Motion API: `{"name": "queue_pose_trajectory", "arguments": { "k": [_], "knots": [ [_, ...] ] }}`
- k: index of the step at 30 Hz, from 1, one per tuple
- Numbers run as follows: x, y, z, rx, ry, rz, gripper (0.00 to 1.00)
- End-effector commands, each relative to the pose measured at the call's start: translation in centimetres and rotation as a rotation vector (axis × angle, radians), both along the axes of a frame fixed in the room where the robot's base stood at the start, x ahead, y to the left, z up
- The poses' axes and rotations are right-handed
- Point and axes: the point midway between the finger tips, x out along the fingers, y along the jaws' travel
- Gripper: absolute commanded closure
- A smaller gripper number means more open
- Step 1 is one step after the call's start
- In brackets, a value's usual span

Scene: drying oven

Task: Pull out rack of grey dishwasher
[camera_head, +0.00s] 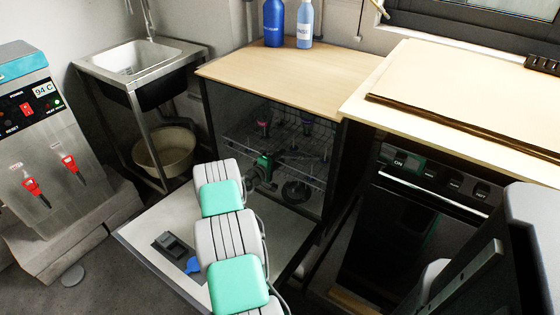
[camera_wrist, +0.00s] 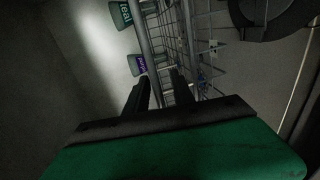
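The grey dishwasher (camera_head: 330,205) stands under a wooden top, with its door (camera_head: 145,232) folded down. Its wire rack (camera_head: 326,150) is inside the cavity and carries small labelled cups (camera_head: 263,128). My gripper (camera_head: 262,172) is at the front of the cavity, near the rack; its fingertips are hard to make out in the head view. In the wrist view my gripper (camera_wrist: 162,78) has its two dark fingers apart, and the rack's wires (camera_wrist: 158,50) run between and beyond them. I cannot tell whether the fingers touch the wire.
A black appliance with a metal handle (camera_head: 435,192) stands to the right. A sink (camera_head: 135,57) with a basin (camera_head: 165,152) below it and a red-tapped boiler (camera_head: 45,150) stand to the left. Blue bottles (camera_head: 274,25) stand on the wooden top (camera_head: 270,75). My arm extends above the lowered door.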

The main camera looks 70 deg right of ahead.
Motion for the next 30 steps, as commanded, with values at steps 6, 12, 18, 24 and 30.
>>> {"name": "queue_pose_trajectory", "arguments": {
  "k": [6, 12, 18, 24, 30],
  "knots": [
    [0.00, -0.56, -0.03, 0.000, 0.000, 0.001, 0.70],
    [-0.01, -0.54, -0.04, 0.000, -0.001, 0.001, 0.79],
    [-0.01, -0.52, -0.05, 0.000, -0.001, 0.001, 0.96],
    [-0.01, -0.51, -0.06, 0.001, -0.001, 0.001, 1.00],
    [-0.02, -0.51, -0.07, 0.001, -0.001, 0.001, 1.00]
  ]
}}
